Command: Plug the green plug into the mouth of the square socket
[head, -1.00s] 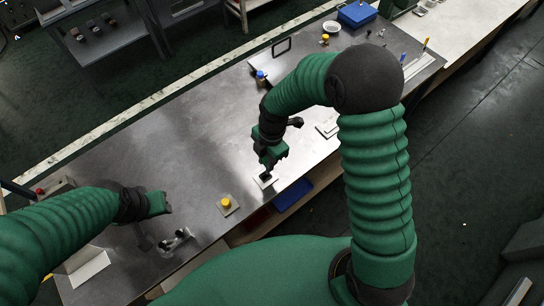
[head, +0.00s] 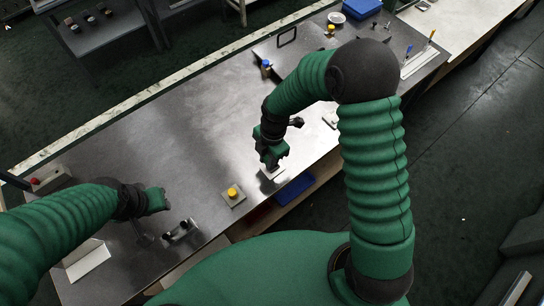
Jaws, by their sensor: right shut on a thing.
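My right gripper (head: 272,163) points down over the front edge of the metal bench (head: 170,140). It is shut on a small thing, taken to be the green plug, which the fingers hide. A small pale plate (head: 271,174) lies right under the fingertips and is partly covered by them. It may be the square socket, but its mouth cannot be made out. I cannot tell whether the held thing touches it. My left gripper (head: 158,200) is over the left part of the bench, away from the plate; its fingers are too unclear to read.
A yellow knob on a square plate (head: 233,194) stands left of my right gripper. A dark fixture (head: 181,231) and a white tilted panel (head: 87,261) are near the left front. A blue-topped piece (head: 266,66) stands farther back. The bench's middle is clear.

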